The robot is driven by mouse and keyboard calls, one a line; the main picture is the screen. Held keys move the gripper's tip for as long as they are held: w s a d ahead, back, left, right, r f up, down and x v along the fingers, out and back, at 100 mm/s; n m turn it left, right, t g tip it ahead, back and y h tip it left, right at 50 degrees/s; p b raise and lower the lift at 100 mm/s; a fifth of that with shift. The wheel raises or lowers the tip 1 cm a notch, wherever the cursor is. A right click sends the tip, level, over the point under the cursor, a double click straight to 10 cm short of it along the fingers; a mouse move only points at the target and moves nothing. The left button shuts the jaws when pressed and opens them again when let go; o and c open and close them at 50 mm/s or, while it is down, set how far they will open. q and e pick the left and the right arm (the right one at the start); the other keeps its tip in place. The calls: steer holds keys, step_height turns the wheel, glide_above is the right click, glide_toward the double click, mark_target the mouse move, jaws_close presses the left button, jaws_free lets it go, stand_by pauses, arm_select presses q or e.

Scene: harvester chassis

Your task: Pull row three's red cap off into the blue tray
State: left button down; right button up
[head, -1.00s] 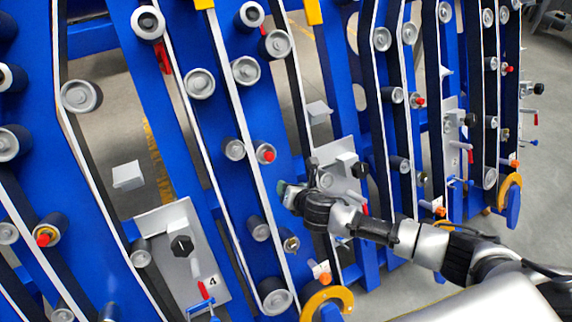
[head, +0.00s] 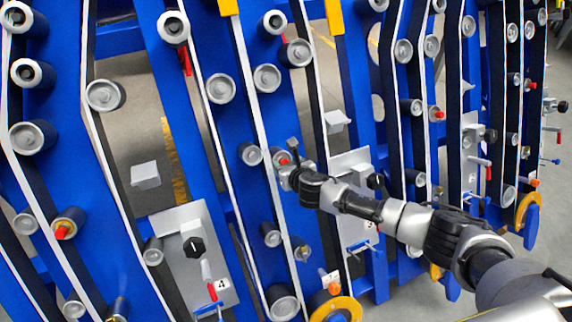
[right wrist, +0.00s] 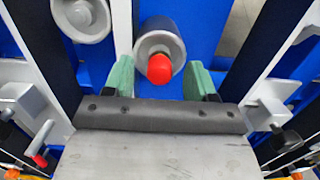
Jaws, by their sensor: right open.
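A red cap (head: 284,161) sits on the end of a grey roller on the blue frame left of a grey plate. In the right wrist view the red cap (right wrist: 159,68) faces me from the middle of the roller's pale end face. My right gripper (head: 287,160) is at this roller, partly covering it in the head view. In the right wrist view its green fingertips (right wrist: 160,80) are apart, one to each side and slightly below the cap, with nothing held. My left gripper is out of view. I cannot make out a blue tray.
A grey plate marked 4 (head: 165,228) with a black knob and a red lever is at lower left. Another red cap (head: 62,230) is at far left, and one (head: 437,115) is right. Rollers and belts crowd the frames. Yellow ring (head: 345,304) is low.

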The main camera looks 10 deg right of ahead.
steer(key=shift+w+a+f, duration=0.15)
steer(key=shift+w+f, duration=0.05)
steer(key=shift+w, duration=0.4)
steer(key=shift+c, duration=0.3)
steer(key=c, duration=0.9)
steer(key=shift+s+r+p, duration=0.15)
steer(key=shift+s+p, duration=0.2)
steer(key=shift+p, duration=0.6)
steer(key=shift+c, duration=0.3)
steer(key=shift+s+r, duration=0.2)
steer(key=shift+s, duration=0.05)
jaws_close()
steer(key=shift+p+v, duration=0.95)
steer(key=shift+v, duration=0.25)
